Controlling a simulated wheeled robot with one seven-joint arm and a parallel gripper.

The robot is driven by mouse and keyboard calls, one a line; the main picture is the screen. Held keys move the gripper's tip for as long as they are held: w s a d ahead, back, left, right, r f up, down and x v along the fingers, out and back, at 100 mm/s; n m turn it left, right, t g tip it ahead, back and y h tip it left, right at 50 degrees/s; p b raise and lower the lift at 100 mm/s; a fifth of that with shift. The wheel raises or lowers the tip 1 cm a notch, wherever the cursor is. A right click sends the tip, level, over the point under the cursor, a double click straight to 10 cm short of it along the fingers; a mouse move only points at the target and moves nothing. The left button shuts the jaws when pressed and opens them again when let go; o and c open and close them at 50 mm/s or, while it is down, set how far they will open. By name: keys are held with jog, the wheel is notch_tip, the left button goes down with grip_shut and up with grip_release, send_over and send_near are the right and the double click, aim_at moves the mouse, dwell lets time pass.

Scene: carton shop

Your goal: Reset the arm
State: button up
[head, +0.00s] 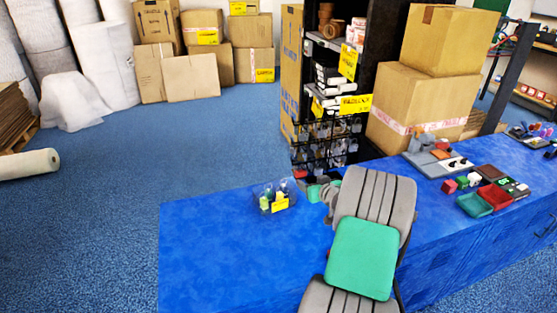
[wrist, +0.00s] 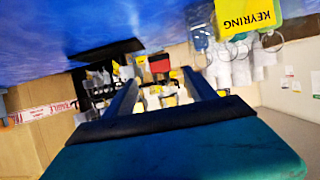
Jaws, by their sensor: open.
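My arm shows in the head view as grey ribbed links with a green plate, over the near part of the blue counter (head: 225,235). In the wrist view, my gripper (wrist: 162,80) shows as a dark teal body with two blue fingers set apart. The jaws are open and I see nothing held between them. Small white, yellow and red goods show beyond the fingers.
A clear container with yellow-labelled items (head: 275,198) stands left of my arm. A black shelf rack (head: 375,80) and stacked cartons (head: 420,100) stand behind the counter. Red and green trays (head: 495,195) lie at right. A yellow KEYRING sign (wrist: 245,15) is close in the wrist view.

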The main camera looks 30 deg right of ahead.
jog(key=a+r+n+g+y+p, duration=0.2)
jog(key=a+r, duration=0.3)
jog(key=a, duration=0.7)
jog(key=a+r+n+g+y+p, duration=0.15)
jog(key=a+r, duration=0.35)
jog(key=a, duration=0.7)
jog(key=s+a+r+g+p, duration=0.2)
jog(key=s+a+g, duration=0.1)
jog(key=s+a, duration=0.5)
jog(key=s+a+r+g+p, duration=0.2)
jog(key=s+a, duration=0.6)
jog(key=s, duration=0.4)
jog(key=shift+s+a+r+g, duration=0.2)
jog(key=shift+s+r+g, duration=0.2)
jog(key=shift+g, duration=0.15)
jog(key=shift+c, duration=0.3)
